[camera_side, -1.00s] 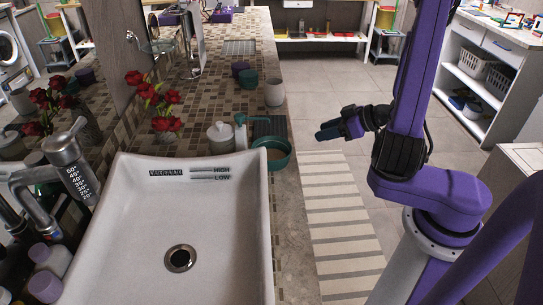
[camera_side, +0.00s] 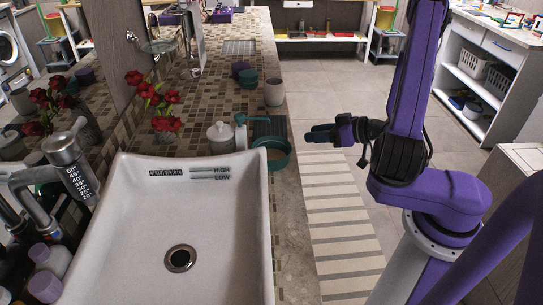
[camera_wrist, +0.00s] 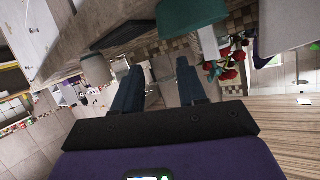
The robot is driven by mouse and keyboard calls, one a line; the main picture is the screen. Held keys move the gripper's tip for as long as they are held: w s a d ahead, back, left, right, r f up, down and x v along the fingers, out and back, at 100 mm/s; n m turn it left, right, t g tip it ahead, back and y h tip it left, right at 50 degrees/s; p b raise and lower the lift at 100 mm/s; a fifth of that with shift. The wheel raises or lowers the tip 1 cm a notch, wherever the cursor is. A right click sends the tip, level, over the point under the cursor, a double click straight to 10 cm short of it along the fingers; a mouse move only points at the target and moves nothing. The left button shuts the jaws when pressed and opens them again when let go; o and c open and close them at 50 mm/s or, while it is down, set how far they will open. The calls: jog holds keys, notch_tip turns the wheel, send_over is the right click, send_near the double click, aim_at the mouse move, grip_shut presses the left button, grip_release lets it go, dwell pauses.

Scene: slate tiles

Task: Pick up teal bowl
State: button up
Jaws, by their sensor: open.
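The teal bowl (camera_side: 284,160) sits upright on the counter beside the sink's back right corner, close to the counter's right edge. It looks empty. My gripper (camera_side: 312,133) is to the right of the bowl and a little farther back, over the floor side and apart from it. Its fingers point left toward the counter. In the wrist view my gripper (camera_wrist: 157,68) has its two fingers spread with nothing between them. A teal shape at the top of that view, which looks like the bowl (camera_wrist: 190,14), is cut off by the frame edge.
A white sink (camera_side: 215,215) fills the front. Behind the bowl are a dark ribbed mat (camera_side: 270,127), a teal dispenser (camera_side: 240,132), a white lidded jar (camera_side: 220,138) and a grey cup (camera_side: 274,92). Red roses (camera_side: 155,92) stand left.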

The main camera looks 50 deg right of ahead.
send_near(275, 139)
jog(key=shift+d+x, duration=0.15)
jog(key=shift+x, duration=0.6)
jog(key=shift+d+x, duration=0.15)
jog(key=shift+x, duration=0.55)
jog(key=x, duration=0.4)
jog(key=shift+s+a, duration=0.1)
jog(key=shift+a, duration=0.25)
jog(key=shift+w+a+f, duration=0.1)
jog(key=shift+w+f, duration=0.15)
jog(key=shift+w, duration=0.3)
grip_shut()
